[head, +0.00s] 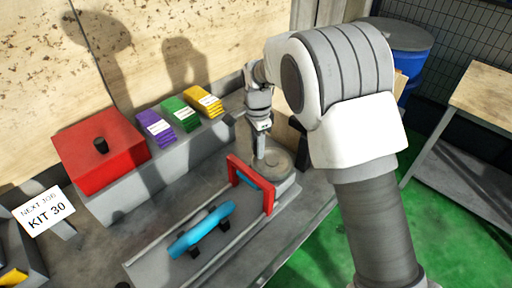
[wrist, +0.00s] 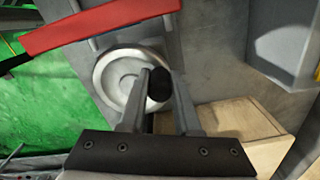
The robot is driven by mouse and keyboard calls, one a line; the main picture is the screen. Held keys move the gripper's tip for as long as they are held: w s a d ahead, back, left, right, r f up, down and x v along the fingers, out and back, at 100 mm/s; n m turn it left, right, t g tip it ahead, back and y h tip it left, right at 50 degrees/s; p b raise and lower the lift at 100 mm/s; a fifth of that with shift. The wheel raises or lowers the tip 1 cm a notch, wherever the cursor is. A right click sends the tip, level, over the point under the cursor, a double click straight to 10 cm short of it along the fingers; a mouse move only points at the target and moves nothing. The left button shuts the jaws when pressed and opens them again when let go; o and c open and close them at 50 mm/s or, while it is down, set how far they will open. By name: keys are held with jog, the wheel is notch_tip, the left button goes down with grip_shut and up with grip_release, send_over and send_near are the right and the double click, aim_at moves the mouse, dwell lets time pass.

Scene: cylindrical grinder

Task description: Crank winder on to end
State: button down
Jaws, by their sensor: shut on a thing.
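The winder is a pale round wheel (head: 281,163) at the far end of a grey bed, behind a red frame. In the wrist view the wheel (wrist: 103,82) shows a round hub and lies left of my fingers. A black crank knob (wrist: 159,84) stands between my two fingers, over the wheel's right edge. My gripper (wrist: 161,88) is shut on this knob. In the head view my gripper (head: 259,150) points down at the wheel's near left side, and the knob cannot be made out there.
The red frame (head: 268,199) stands close in front of the wheel. A blue bar (head: 203,229) sits on the bed. A red box (head: 98,165) and purple, green and yellow packs (head: 180,112) stand left. A blue drum (head: 405,50) and wooden table (head: 485,95) are right.

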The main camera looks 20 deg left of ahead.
jog(key=shift+w+d+m+p, duration=0.1)
jog(key=shift+w+m+p, duration=0.25)
jog(key=shift+m, duration=0.7)
jog(key=shift+w+d+m+p, duration=0.15)
jog(key=shift+w+m, duration=0.35)
jog(key=shift+m, duration=0.55)
jog(key=c, duration=0.6)
grip_release()
jog(key=shift+r, duration=0.1)
notch_tip(320, 180, up, 17)
jog(key=shift+r+p, duration=0.15)
jog(key=shift+p, duration=0.2)
